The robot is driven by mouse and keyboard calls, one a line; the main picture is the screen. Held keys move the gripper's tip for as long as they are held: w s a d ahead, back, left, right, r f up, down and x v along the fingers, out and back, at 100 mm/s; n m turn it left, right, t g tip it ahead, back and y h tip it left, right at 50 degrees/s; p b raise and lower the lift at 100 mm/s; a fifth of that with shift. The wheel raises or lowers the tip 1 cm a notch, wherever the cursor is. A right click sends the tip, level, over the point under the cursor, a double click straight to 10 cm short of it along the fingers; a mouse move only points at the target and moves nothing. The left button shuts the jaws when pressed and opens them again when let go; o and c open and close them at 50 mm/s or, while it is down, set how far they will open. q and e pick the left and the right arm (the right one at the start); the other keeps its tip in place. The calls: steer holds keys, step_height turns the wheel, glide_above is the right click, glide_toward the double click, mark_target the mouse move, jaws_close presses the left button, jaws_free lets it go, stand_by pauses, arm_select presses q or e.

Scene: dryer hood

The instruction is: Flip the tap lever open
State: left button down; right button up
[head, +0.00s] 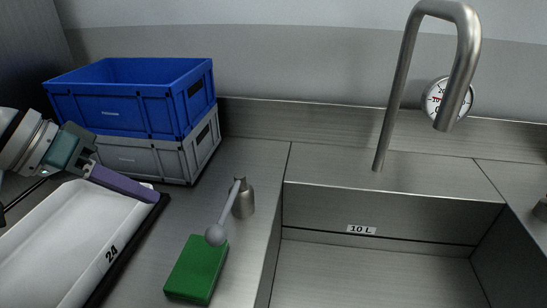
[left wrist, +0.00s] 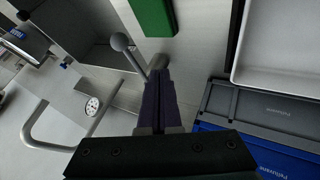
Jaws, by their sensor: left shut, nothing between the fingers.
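The tap lever (head: 226,211) is a grey rod with a ball at its end, on a short metal tap body (head: 244,203) left of the sink. In the head view it slants from the body's top down toward the front, its ball near a green block. In the left wrist view the lever (left wrist: 131,56) sticks out up and left, beyond my fingertips, which hide part of the tap body. My left gripper (head: 154,194) is shut and empty, left of the lever and apart from it in the head view. Its purple fingers also show in the left wrist view (left wrist: 161,78). My right gripper is not seen.
A white tray (head: 45,235) marked 24 lies below my left gripper. A blue crate (head: 125,121) sits on a grey crate (head: 150,160) behind. A green block (head: 197,270) lies in front of the tap. The sink (head: 375,265) and tall spout (head: 402,90) are right.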

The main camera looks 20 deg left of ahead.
mark_target(228, 207)
arm_select(q)
steer(key=x, duration=0.7)
steer(key=shift+w+d+f+b, duration=0.15)
steer(key=shift+f+b, duration=0.05)
steer(key=shift+b, duration=0.2)
steer(key=d+p, duration=0.1)
steer(key=d+r+p, duration=0.1)
steer(key=shift+w+d+r+p, duration=0.15)
steer(key=shift+d+p, duration=0.1)
steer(key=shift+p, duration=0.05)
steer(key=shift+w+d, duration=0.15)
steer(key=shift+d, duration=0.35)
